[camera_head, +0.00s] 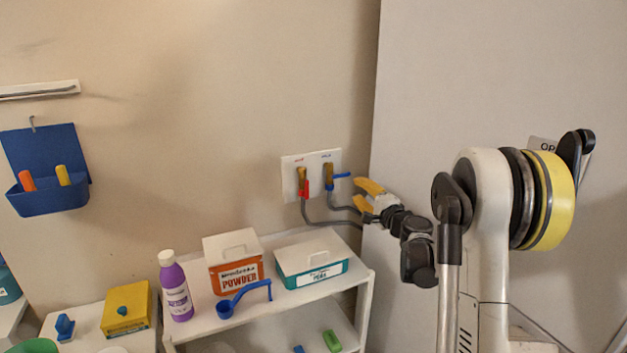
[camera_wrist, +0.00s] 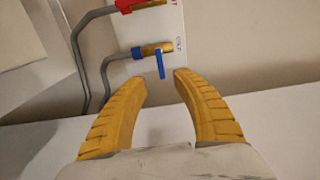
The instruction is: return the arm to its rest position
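My arm reaches from the right in the head view. My gripper (camera_head: 364,195) has yellow fingers and points left toward the wall valves. In the wrist view my gripper (camera_wrist: 160,80) has its two fingers spread apart with nothing between them. The blue-handled valve (camera_wrist: 155,50) lies just beyond the fingertips, apart from them. It also shows in the head view (camera_head: 329,178), right of the red-handled valve (camera_head: 302,182).
A white shelf (camera_head: 255,312) stands below, carrying a purple bottle (camera_head: 176,287), a powder box (camera_head: 235,265), a teal-and-white box (camera_head: 311,264) and a blue scoop (camera_head: 243,297). A blue wall holder (camera_head: 47,170) hangs at left. Grey hoses (camera_wrist: 78,50) run from the valves near my gripper.

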